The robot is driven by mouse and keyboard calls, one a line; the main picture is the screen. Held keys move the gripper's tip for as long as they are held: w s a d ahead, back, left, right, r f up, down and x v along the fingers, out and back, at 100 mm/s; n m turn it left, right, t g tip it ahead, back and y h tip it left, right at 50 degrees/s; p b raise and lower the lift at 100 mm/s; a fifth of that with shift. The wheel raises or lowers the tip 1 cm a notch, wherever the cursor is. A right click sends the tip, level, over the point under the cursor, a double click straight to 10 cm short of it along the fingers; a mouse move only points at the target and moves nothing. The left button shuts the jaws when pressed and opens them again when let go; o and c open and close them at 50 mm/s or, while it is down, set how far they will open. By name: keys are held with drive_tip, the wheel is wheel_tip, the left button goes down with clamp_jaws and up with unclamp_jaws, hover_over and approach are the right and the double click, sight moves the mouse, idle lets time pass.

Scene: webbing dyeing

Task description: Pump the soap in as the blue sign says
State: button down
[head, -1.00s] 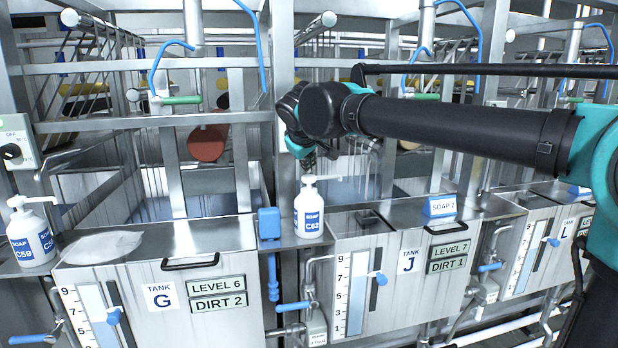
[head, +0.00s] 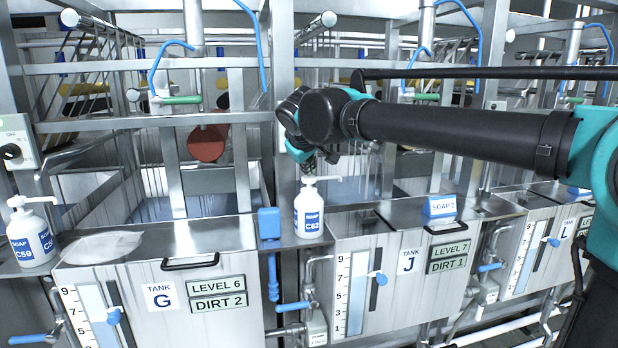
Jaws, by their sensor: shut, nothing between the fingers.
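The blue sign (head: 440,206) stands on the lid of tank J (head: 395,275) and seems to read "SOAP 2". A white soap bottle (head: 309,214) with a pump head and a blue label "SOAP C62" stands upright on the ledge left of tank J. Its spout points right, toward the tank J opening (head: 369,219). My gripper (head: 309,168) points down right over the pump head, shut and empty. Its tips are at or just above the pump top; I cannot tell if they touch.
A second soap bottle, C59 (head: 32,238), stands at the far left. Tank G (head: 160,285) has a white cloth-like sheet (head: 103,245) on its lid. A blue box (head: 269,223) sits just left of bottle C62. Metal rails and frames stand behind the tanks.

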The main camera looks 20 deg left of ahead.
drive_tip(key=shift+f, duration=0.7)
idle(0.8)
drive_tip(key=shift+r, duration=1.4)
drive_tip(key=shift+r, duration=2.5)
wheel_tip(320, 180, up, 4)
drive_tip(key=shift+f, duration=0.1)
